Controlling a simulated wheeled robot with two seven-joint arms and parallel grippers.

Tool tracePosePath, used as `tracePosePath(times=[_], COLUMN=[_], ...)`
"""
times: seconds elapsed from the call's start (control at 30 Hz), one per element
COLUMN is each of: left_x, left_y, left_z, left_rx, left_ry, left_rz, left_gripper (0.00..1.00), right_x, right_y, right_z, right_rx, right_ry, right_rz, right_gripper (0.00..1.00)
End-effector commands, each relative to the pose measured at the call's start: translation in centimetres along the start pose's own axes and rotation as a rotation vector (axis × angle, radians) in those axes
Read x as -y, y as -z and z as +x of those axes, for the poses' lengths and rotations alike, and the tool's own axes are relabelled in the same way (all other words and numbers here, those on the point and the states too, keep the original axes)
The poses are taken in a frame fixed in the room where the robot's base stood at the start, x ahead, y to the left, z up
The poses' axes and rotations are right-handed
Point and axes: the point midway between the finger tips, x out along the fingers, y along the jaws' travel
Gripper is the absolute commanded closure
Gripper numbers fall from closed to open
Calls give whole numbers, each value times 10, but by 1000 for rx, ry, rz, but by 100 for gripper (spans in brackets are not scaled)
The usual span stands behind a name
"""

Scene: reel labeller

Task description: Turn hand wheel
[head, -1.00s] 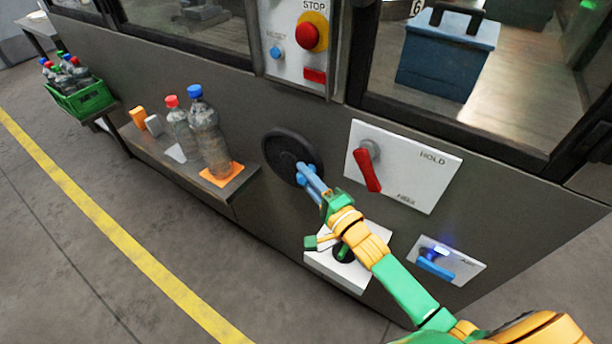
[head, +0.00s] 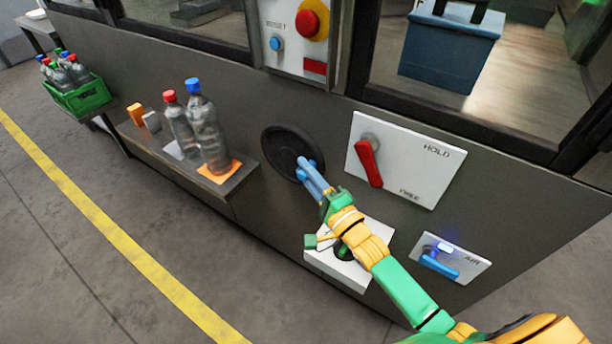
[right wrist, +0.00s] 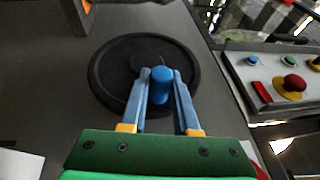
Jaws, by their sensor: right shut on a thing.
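The hand wheel is a black disc (head: 284,148) on the grey front panel of the machine, left of the white HOLD plate. In the right wrist view the wheel (right wrist: 110,72) fills the upper middle, with a blue knob (right wrist: 161,80) standing out from it. My right gripper (head: 304,168) reaches the wheel's lower right edge. In the right wrist view its blue fingers (right wrist: 160,92) are shut on the blue knob, one on each side. My left gripper is not in view.
A red lever (head: 369,163) sits on the HOLD plate to the right. A blue AIR lever (head: 439,266) is lower right. A shelf (head: 228,188) left of the wheel holds bottles and small blocks. A green crate of bottles (head: 82,97) stands far left. A red stop button (head: 309,23) is above.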

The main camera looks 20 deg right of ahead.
Motion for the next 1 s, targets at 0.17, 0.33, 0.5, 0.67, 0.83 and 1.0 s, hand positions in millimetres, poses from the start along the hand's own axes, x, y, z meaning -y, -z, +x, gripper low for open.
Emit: tracePosePath(times=[0.17,0.33,0.5,0.67,0.83,1.0], left_x=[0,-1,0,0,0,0], left_y=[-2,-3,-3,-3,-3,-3], left_z=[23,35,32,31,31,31], left_rx=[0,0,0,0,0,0], left_ry=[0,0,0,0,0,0], left_rz=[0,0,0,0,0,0], left_gripper=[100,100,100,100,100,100], right_x=[-19,-20,-16,-13,-12,-12], right_y=[0,0,0,0,0,0], right_z=[-4,-4,-4,-3,-3,-3], right_rx=[-2,-3,-3,-2,-2,-2], right_ry=[34,86,91,98,100,102], right_rz=[23,46,49,48,48,48], right_gripper=[100,100,100,57,41,41])
